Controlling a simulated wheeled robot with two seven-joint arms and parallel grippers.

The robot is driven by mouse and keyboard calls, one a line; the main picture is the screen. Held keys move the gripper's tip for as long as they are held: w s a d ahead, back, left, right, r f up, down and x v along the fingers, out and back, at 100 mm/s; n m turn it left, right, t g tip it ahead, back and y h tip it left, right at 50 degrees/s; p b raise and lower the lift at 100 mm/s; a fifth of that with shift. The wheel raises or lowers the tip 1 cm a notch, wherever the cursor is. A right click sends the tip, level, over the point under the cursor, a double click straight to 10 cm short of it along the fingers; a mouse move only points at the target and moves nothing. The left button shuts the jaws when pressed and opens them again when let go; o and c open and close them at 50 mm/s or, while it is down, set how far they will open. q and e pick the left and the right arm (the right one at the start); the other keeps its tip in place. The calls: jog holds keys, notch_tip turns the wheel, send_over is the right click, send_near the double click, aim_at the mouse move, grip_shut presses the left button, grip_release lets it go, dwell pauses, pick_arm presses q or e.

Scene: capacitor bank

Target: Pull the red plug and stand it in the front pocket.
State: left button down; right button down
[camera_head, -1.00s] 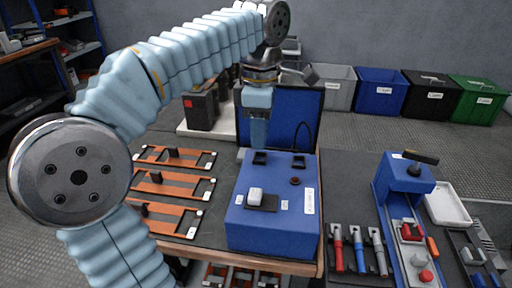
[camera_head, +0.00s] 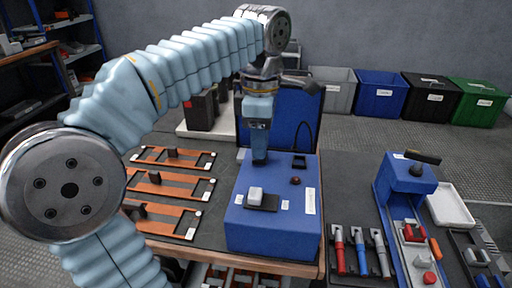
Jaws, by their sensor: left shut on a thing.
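My left gripper (camera_head: 259,158) points down onto the top of the blue box (camera_head: 270,238), at its back left. It is shut on the small black piece there, which the fingers mostly hide. A second black piece (camera_head: 299,161) sits to its right, with a dark red round knob (camera_head: 296,181) in front of it. I cannot tell which thing is the red plug. A red block (camera_head: 411,232) sits in the blue fixture (camera_head: 396,262) on the right, with a red cap (camera_head: 429,278) in front. The front pocket cannot be made out. My right gripper is not in view.
Orange frames (camera_head: 170,187) lie left of the box. A raised blue panel (camera_head: 290,112) with a black cable stands behind it. Red, blue and grey handled tools (camera_head: 361,250) lie to its right. A white tray (camera_head: 450,205) and bins (camera_head: 380,93) are beyond.

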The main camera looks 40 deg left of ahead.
pick_arm(q)
jog(key=shift+f+b, duration=0.3)
jog(key=shift+f, duration=0.35)
jog(key=shift+s+d+f, duration=0.1)
jog(key=shift+s+f, duration=0.05)
jog(key=shift+f, duration=0.35)
dwell(0.5)
jog(key=c, duration=1)
grip_release()
jog(key=shift+o, duration=0.4)
notch_tip(320, 180, up, 14)
jog(key=p, duration=0.4)
jog(key=shift+p, duration=0.4)
jog(key=shift+r, duration=0.7)
